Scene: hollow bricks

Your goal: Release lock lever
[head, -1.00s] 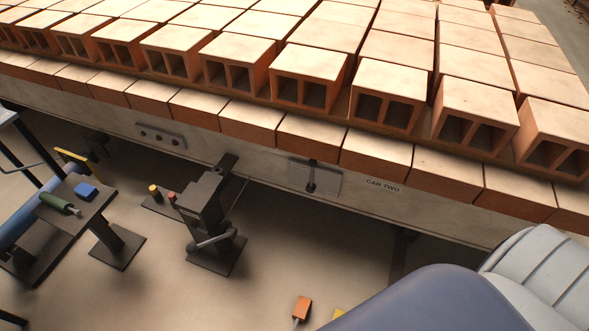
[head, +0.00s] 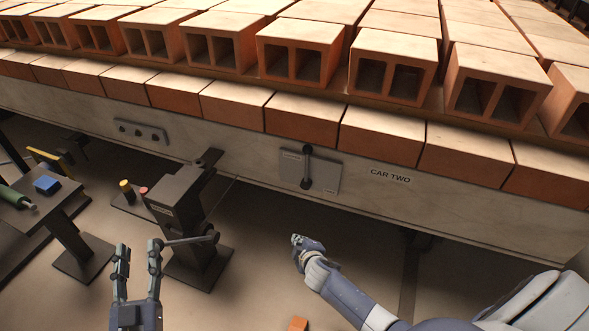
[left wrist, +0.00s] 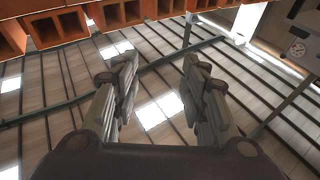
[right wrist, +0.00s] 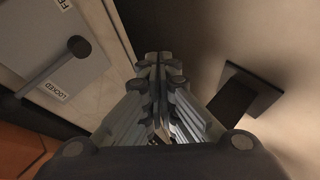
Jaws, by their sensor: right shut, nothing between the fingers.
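The lock lever (head: 307,168) is a dark bar with a knob at each end, upright on a grey plate (head: 326,178) on the side of car two. In the right wrist view the lever (right wrist: 45,74) crosses its plate. A "LOCKED" label (right wrist: 47,91) lies beside the bar, and a partly cut-off label shows at the top edge. My right gripper (head: 297,239) is shut and empty, below the plate and apart from the lever; its fingers also show in the right wrist view (right wrist: 160,62). My left gripper (head: 138,250) is open and empty, low at left, also in the left wrist view (left wrist: 158,75).
A dark pedestal (head: 180,205) with a side handle stands close to my left gripper. A side table (head: 62,205) holds a blue block and a green-handled tool. Hollow bricks (head: 390,65) are stacked on the car. Floor below the lever is fairly open.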

